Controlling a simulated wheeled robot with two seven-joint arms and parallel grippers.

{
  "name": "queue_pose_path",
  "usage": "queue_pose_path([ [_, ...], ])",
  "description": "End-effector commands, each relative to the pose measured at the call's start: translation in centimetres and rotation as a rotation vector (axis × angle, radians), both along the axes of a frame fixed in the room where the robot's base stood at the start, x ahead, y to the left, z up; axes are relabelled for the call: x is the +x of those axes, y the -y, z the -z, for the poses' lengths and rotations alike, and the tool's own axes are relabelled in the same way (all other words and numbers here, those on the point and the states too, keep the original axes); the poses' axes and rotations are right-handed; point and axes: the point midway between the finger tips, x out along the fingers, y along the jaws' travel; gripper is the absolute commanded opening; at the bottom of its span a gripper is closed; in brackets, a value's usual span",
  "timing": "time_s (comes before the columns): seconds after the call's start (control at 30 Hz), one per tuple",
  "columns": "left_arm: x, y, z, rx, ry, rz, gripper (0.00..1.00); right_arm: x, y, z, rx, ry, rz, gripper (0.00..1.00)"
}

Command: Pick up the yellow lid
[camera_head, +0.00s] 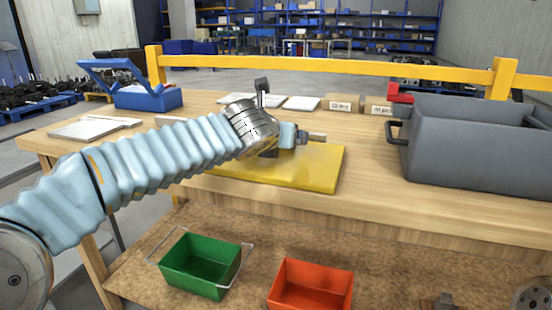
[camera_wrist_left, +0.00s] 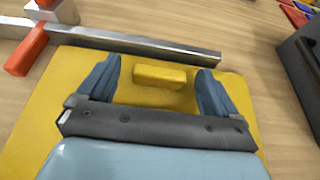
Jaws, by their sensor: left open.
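The yellow lid (camera_head: 318,172) lies flat on the wooden workbench, partly hidden behind my left arm in the head view. In the left wrist view the lid (camera_wrist_left: 35,125) fills much of the picture, with a raised yellow block-shaped handle (camera_wrist_left: 160,76) on top. My left gripper (camera_head: 290,136) is over the lid. In the wrist view its two blue fingers (camera_wrist_left: 157,70) are apart, one to each side of the handle, with gaps visible. Their height above the lid is hard to tell. My right gripper is not in view.
A metal bar (camera_wrist_left: 140,42) with a red piece (camera_wrist_left: 26,50) lies along the lid's far edge. A large grey bin (camera_head: 470,150) stands to the right. A blue open case (camera_head: 148,98) is at the back left. Green (camera_head: 197,290) and orange (camera_head: 310,298) bins sit on the lower shelf.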

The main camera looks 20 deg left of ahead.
Motion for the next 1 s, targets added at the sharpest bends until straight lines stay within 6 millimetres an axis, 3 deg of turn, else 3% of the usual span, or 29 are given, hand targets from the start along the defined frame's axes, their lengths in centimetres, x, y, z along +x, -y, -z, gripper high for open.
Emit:
queue_pose_path([
  [0.17, 0.0, 0.0, 0.0, 0.0, 0.0, 0.0, 0.91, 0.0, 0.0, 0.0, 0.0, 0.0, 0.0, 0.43],
  [0.6, 0.0, 0.0, 0.0, 0.0, 0.0, 0.0, 0.23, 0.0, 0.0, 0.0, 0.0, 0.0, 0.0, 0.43],
  [1.0, 0.0, 0.0, -1.2, -0.001, 0.004, 0.001, 0.21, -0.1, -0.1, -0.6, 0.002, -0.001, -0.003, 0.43],
])
